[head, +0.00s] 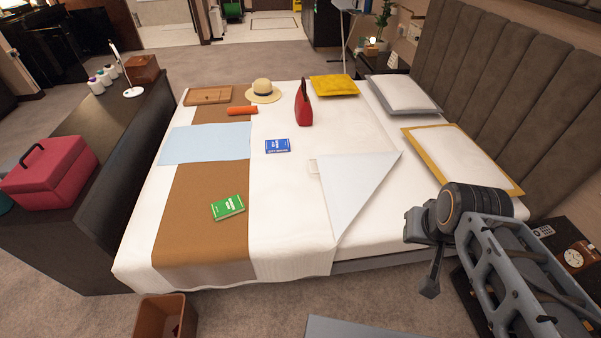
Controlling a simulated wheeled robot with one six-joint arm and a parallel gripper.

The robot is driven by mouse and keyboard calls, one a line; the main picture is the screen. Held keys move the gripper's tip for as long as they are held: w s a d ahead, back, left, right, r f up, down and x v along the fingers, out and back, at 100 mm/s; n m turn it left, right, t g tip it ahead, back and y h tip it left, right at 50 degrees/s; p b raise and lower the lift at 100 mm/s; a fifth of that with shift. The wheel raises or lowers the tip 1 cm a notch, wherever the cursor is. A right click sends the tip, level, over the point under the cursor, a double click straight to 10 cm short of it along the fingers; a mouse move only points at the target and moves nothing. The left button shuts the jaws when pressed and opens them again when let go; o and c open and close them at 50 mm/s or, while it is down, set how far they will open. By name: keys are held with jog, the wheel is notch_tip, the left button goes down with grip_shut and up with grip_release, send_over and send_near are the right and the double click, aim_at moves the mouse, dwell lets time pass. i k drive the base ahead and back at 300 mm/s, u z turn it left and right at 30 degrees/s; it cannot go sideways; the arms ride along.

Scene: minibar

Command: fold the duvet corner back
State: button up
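A white duvet (275,200) covers the bed, with a brown runner (200,200) across it on the left. At the near right part of the bed, a pale bluish triangular flap (350,185) of the duvet lies folded back flat on top, its point toward the near edge. My gripper (428,278) is to the right of the flap, near the bed's near right side, apart from the duvet. It points downward and seems to hold nothing. The angle does not show whether its fingers are open or shut.
On the bed are a green book (228,207), blue book (278,146), red bag (304,105), straw hat (263,91), wooden tray (208,96) and several pillows. A nightstand (562,240) stands right, a brown bin (165,318) at the front, a dark desk (105,150) left.

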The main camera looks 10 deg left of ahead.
aim_at(348, 182)
jog(key=u, duration=0.65)
jog(key=i, duration=1)
